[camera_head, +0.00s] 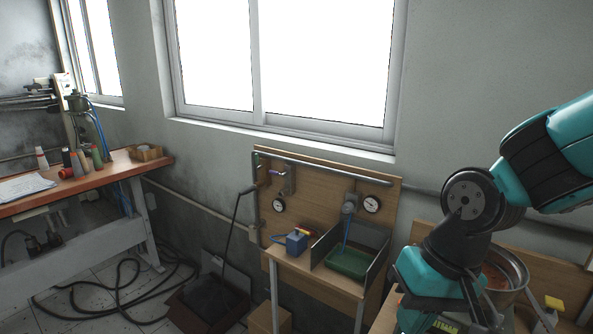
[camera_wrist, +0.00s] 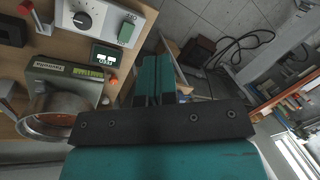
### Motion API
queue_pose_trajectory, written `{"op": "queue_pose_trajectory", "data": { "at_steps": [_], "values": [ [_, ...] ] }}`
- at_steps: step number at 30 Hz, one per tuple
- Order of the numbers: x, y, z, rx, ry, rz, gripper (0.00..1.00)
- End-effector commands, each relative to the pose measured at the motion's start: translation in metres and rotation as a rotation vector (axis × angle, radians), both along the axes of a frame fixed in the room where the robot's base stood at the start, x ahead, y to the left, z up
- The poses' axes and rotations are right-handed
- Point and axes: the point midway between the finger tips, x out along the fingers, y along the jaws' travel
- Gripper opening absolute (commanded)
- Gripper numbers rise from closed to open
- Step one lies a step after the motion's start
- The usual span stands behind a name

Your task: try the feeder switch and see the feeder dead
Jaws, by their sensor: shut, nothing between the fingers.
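In the wrist view my gripper (camera_wrist: 158,66) points up the picture, its teal fingers together and nothing between them. Left of it is a grey control box (camera_wrist: 92,22) with a black round knob (camera_wrist: 82,20) and a green switch (camera_wrist: 127,34). Which control is the feeder switch is not labelled legibly. The fingers are apart from the green switch, to its lower right. A small lit display (camera_wrist: 105,56) sits below the box. The round metal feeder bowl (camera_wrist: 50,122), orange inside, is at lower left; it shows partly behind my arm in the head view (camera_head: 510,268). Whether it moves cannot be told.
A wooden panel stand (camera_head: 325,207) with gauges, a blue block (camera_head: 296,242) and a green tray (camera_head: 349,263) stands against the wall. A workbench (camera_head: 128,167) is at the left. A black hose (camera_head: 120,300) and boxes lie on the floor. A red-tipped lever (camera_wrist: 28,8) is beside the control box.

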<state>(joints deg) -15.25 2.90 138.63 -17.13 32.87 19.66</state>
Motion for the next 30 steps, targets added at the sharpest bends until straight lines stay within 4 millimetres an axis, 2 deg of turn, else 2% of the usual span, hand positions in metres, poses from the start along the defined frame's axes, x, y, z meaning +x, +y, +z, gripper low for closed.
{"op": "queue_pose_trajectory", "data": {
  "at_steps": [1, 3, 6, 9, 13, 30],
  "values": [
    [-0.018, 0.002, 0.017, 0.026, -0.036, 0.093, 0.00],
    [-0.041, 0.004, 0.034, 0.054, -0.071, 0.225, 0.00],
    [-0.067, 0.005, 0.049, 0.080, -0.116, 0.369, 0.00],
    [-0.083, 0.006, 0.056, 0.094, -0.143, 0.458, 0.00],
    [-0.090, 0.006, 0.059, 0.100, -0.153, 0.499, 0.00],
    [-0.089, 0.006, 0.059, 0.099, -0.153, 0.497, 0.00]
  ]
}}
